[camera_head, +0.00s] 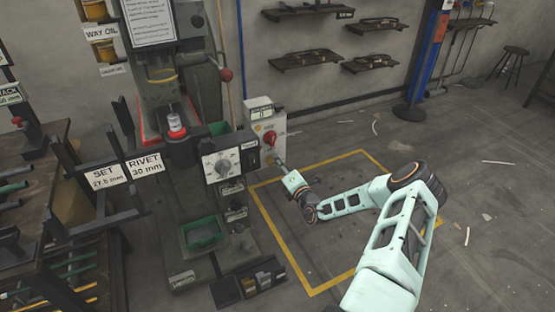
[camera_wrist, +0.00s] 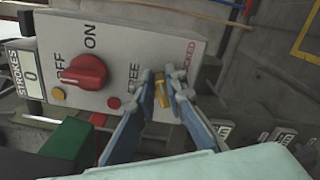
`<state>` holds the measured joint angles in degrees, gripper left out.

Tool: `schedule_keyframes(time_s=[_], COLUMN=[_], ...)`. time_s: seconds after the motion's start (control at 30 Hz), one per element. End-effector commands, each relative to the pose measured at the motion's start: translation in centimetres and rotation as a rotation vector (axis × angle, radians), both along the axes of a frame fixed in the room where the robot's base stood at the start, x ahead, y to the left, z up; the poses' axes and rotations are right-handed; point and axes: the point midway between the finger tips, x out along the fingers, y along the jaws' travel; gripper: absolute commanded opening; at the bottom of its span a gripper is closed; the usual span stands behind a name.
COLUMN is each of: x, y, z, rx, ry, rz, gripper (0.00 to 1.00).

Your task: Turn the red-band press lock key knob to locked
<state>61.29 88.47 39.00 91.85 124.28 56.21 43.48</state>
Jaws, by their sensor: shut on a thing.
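The lock key knob (camera_wrist: 162,92) is a small yellow-brass bar on the pale control box (camera_wrist: 125,35) in the wrist view. It stands between the word FREE on its left and the red word LOCKED on its upper right, nearly upright in the picture. My gripper (camera_wrist: 162,85) is shut on it, one finger on each side. The fingers hide part of the knob and its base. In the head view the box (camera_head: 258,114) is on the right side of the press (camera_head: 185,85), with my gripper (camera_head: 279,161) at its lower right; the knob is not discernible there.
A green bin (camera_wrist: 68,142) is below. Yellow-marked floor (camera_head: 335,235) is open.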

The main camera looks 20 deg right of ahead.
Motion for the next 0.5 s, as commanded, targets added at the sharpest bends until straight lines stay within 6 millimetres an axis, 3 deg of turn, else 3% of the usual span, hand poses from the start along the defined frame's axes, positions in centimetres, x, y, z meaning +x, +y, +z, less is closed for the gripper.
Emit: schedule_keyframes(time_s=[0.5], x=[-0.03], y=[-0.17], z=[-0.69], rx=[0.375], ry=[0.014], rz=[0.0], gripper=[0.0])
